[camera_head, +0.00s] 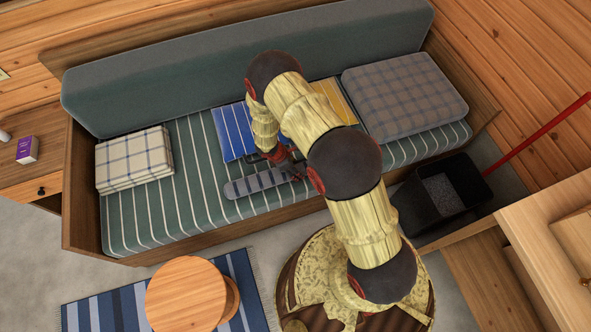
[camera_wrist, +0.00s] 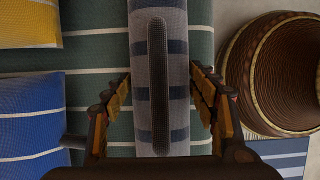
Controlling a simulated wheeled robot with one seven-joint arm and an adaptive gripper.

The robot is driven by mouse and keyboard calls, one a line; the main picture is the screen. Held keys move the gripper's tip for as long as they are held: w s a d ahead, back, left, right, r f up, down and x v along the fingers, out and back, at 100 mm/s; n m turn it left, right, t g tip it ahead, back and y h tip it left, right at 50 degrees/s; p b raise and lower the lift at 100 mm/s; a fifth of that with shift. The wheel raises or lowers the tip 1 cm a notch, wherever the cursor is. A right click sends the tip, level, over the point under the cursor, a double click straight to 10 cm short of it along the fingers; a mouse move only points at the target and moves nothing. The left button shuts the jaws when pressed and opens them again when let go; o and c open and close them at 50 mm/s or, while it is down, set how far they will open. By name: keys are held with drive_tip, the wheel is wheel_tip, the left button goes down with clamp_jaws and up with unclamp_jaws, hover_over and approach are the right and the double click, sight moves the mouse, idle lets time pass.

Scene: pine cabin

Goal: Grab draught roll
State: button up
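The draught roll (camera_head: 250,184) is a long grey roll with dark blue bands, lying on the front part of the striped seat. In the wrist view the roll (camera_wrist: 177,110) runs from top to bottom, with a dark ribbed strip (camera_wrist: 158,85) along its top. My gripper (camera_wrist: 160,80) is open over it, with one finger on each side of the roll and small gaps showing. In the head view my gripper (camera_head: 291,168) is at the right end of the visible roll and partly hidden by my arm.
The bench seat (camera_head: 150,215) carries a blue striped cloth (camera_head: 230,132), a yellow cloth (camera_head: 339,98), a folded checked blanket (camera_head: 133,160) and a checked cushion (camera_head: 403,95). A round stool (camera_head: 187,293) stands in front. A black bin (camera_head: 445,196) is at right.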

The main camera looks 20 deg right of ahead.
drive_tip(key=c, duration=1.1)
drive_tip(key=shift+c, duration=0.5)
drive_tip(key=shift+r, duration=0.1)
